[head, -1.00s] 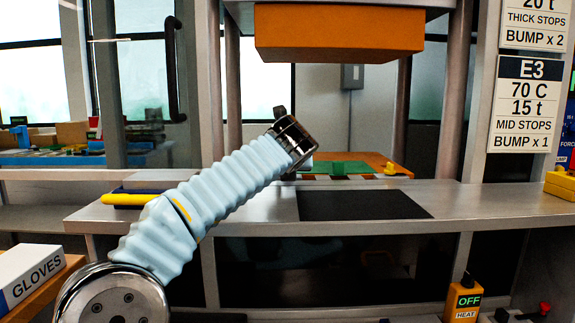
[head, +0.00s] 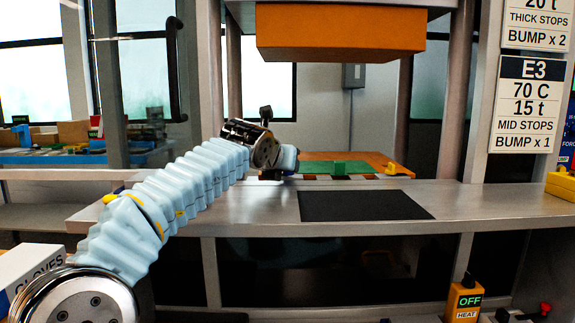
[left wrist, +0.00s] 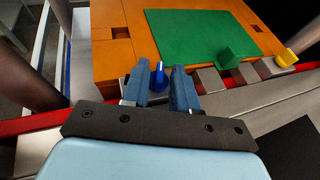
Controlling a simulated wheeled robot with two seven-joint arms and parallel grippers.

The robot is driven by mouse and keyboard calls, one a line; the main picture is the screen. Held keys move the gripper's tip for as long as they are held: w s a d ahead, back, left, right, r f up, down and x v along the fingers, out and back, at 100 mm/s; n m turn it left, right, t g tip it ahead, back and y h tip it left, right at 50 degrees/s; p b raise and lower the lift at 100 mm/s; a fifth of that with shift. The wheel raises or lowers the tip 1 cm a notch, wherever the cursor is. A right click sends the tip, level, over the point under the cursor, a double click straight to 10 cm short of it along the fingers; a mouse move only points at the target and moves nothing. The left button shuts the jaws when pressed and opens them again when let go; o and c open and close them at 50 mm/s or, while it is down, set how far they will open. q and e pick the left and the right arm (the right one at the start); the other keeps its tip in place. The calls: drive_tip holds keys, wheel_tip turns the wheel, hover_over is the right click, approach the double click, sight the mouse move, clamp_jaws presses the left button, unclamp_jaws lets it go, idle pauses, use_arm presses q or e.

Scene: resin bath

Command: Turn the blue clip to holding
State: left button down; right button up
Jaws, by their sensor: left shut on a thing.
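The blue clip (left wrist: 158,76) stands at the near left edge of the orange plate in the left wrist view, with its narrow tip pointing up in the picture. My left gripper (left wrist: 160,82) has one finger on each side of it and is shut on it. In the head view my left gripper (head: 287,160) reaches the plate's left front corner, and the arm hides the blue clip there. My right gripper is not in view.
The orange plate (left wrist: 112,58) carries a green sheet (left wrist: 195,35), with a green clip (left wrist: 232,62) and a yellow clip (left wrist: 287,58) along the near edge. A large orange block (head: 340,32) hangs above. A dark mat (head: 365,205) lies on the grey bench.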

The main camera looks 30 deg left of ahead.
use_arm(q)
drive_tip(key=shift+a+m+h, duration=0.2)
drive_tip(key=shift+m+h, duration=0.6)
drive_tip(key=shift+h, duration=0.4)
drive_tip(key=c, duration=1.2)
unclamp_jaws()
drive_tip(key=b+v, duration=0.1)
drive_tip(key=b, duration=0.1)
drive_tip(key=b+v, duration=0.1)
drive_tip(key=v, duration=0.1)
drive_tip(key=f+b+v, duration=0.1)
drive_tip(key=b+v, duration=0.1)
drive_tip(key=shift+s+b, duration=0.2)
drive_tip(key=shift+b, duration=0.15)
drive_tip(key=v, duration=0.3)
drive_tip(key=b+v, duration=0.1)
drive_tip(key=v, duration=0.2)
drive_tip(key=b+v, duration=0.1)
drive_tip(key=v, duration=0.2)
drive_tip(key=shift+w+d+r, duration=0.1)
drive_tip(key=shift+w+r, duration=0.1)
drive_tip(key=shift+r, duration=0.2)
